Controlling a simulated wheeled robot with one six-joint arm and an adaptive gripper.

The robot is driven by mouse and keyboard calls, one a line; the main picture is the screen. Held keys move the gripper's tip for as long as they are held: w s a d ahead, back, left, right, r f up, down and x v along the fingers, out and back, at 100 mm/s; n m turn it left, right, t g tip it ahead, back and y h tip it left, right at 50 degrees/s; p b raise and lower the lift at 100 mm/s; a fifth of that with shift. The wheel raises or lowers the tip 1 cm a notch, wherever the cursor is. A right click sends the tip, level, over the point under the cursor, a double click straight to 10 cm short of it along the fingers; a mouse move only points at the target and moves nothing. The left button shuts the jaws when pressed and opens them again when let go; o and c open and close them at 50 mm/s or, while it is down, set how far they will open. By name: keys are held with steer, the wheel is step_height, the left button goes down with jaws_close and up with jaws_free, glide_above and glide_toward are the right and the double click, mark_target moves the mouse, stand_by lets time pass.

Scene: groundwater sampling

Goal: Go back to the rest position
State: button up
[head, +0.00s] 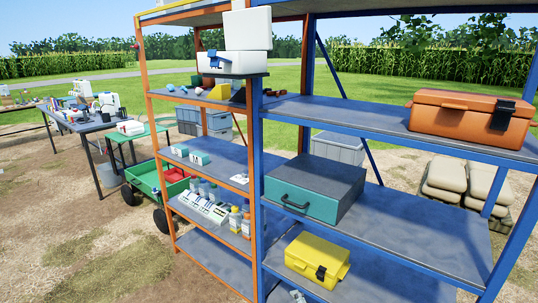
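My gripper is not in view, and no part of the arm can be made out for sure. The head view looks onto a storage rack with an orange-framed bay (150,95) on the left and a blue-framed bay (257,170) on the right. A small pale grey thing (298,296) is cut off at the bottom edge, and I cannot tell what it is.
The blue bay holds an orange case (470,117), a teal case (315,187) and a yellow case (317,260). A green cart (150,180) and tables (85,125) stand left. Bare ground (70,245) lies front left.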

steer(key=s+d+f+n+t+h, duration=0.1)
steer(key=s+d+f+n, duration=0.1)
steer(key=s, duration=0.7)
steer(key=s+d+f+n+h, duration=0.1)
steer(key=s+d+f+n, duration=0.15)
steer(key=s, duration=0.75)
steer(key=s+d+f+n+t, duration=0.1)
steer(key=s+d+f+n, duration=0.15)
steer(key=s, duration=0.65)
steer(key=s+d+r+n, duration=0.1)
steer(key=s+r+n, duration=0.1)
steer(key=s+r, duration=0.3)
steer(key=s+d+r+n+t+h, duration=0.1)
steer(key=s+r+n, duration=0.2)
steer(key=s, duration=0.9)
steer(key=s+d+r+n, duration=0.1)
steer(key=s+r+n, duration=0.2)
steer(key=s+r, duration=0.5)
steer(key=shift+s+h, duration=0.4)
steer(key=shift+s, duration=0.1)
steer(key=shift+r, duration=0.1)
